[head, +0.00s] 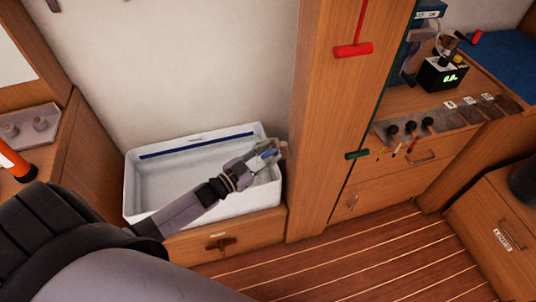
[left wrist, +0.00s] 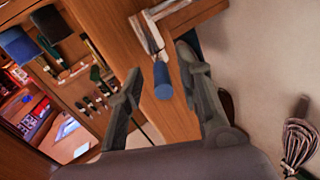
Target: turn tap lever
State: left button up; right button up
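The tap (left wrist: 150,35) is a pale metal fitting on the wooden post in the left wrist view, with a blue lever (left wrist: 162,80) pointing toward the camera. My left gripper (left wrist: 160,64) is open, one finger on each side of the blue lever. Gaps show between the lever and the fingers, but I cannot tell whether either touches it. In the head view my left gripper (head: 270,153) is at the right end of the white basin, against the post, and largely covers the tap. My right gripper is not in view.
The white basin (head: 133,190) sits on a wooden cabinet below my left arm. A counter with black knobs (head: 410,127) stands right. The slatted floor (head: 360,255) is clear.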

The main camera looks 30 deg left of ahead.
pick_arm(q)
jog(key=v, duration=1.2)
